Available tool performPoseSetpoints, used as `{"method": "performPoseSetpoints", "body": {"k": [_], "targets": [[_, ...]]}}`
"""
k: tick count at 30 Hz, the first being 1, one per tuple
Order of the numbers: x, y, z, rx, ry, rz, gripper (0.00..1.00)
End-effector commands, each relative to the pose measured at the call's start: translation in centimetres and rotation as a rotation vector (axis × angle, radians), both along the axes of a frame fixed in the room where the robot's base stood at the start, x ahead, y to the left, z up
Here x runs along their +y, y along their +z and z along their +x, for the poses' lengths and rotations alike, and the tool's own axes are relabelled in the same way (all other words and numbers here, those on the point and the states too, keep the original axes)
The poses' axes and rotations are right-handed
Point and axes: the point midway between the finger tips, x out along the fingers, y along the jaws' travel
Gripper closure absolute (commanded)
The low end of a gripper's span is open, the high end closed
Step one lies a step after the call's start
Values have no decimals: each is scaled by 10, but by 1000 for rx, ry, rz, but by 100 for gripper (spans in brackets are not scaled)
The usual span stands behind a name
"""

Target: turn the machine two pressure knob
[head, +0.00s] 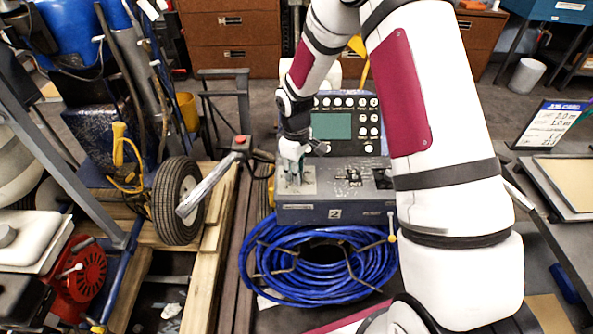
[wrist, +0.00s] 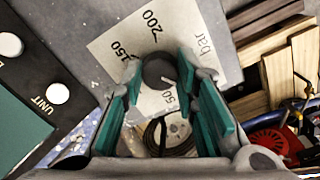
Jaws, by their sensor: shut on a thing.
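Machine two is a grey box with a "2" label (head: 335,213) on its front, in the middle of the head view. My gripper (head: 291,176) reaches down onto the pale scale plate (head: 307,183) at the left of its top face. In the wrist view my gripper's teal-padded fingers (wrist: 160,70) are closed around the dark round pressure knob (wrist: 157,72). The scale plate (wrist: 120,42) around it reads 50, 150, 200 and bar. My gripper hides the knob in the head view, and I cannot read the knob's pointer.
A panel with a green screen (head: 331,126) and white buttons stands behind the box. A coiled blue hose (head: 280,272) lies in front. A lever with a red button (head: 240,143) and a wheel (head: 178,200) are at the left. A sign (head: 549,125) stands at the right.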

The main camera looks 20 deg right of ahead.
Motion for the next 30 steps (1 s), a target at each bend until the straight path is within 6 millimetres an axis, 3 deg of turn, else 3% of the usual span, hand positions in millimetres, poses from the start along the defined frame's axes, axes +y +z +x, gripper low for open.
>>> {"method": "performPoseSetpoints", "body": {"k": [12,29,30], "targets": [[1,1,0,-1,199,1,100],[1,0,0,-1,231,1,100],[1,0,0,-1,231,1,68]]}}
